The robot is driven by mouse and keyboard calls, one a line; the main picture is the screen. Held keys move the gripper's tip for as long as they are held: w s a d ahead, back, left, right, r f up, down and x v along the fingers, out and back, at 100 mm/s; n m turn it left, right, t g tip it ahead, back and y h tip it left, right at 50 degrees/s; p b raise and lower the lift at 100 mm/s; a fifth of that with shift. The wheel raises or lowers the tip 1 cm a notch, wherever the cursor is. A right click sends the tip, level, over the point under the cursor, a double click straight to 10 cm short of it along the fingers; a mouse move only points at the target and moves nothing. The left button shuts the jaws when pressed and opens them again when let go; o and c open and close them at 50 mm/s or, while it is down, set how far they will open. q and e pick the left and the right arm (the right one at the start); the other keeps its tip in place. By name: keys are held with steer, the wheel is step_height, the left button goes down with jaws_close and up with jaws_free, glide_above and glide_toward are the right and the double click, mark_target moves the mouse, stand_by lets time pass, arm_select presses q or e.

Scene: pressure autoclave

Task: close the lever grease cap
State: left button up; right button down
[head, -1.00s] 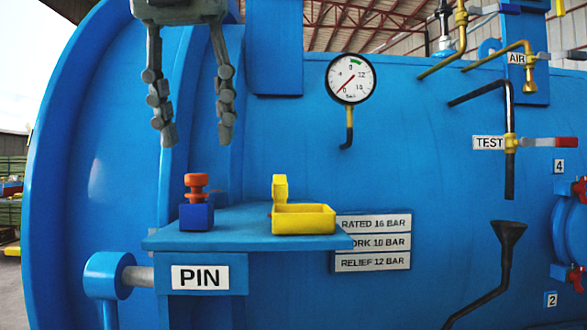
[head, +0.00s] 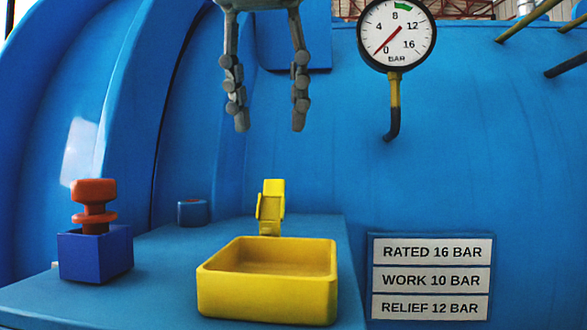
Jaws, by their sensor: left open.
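No part in the head view is labelled as a grease cap, so I cannot tell for sure which one it is. A yellow upright piece (head: 270,207) with a small plate on its front stands at the back of the blue shelf (head: 165,275). It is just behind an open yellow tray (head: 266,295); whether the two touch is unclear. A small blue round part (head: 193,212) with a reddish mark sits at the shelf's back. My left gripper (head: 270,122) hangs fingers down, open and empty, above the yellow upright piece and apart from it. My right gripper is not in view.
A red knob (head: 94,200) on a dark blue block (head: 96,254) stands at the shelf's left. A pressure gauge (head: 397,34) with a bent stem (head: 393,110) is on the blue vessel wall at upper right. Rating plates (head: 431,278) are at lower right.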

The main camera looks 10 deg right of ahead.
mark_target(275, 181)
arm_select(q)
steer(key=shift+x, duration=3.8)
steer(key=shift+a, duration=0.1)
jaws_close()
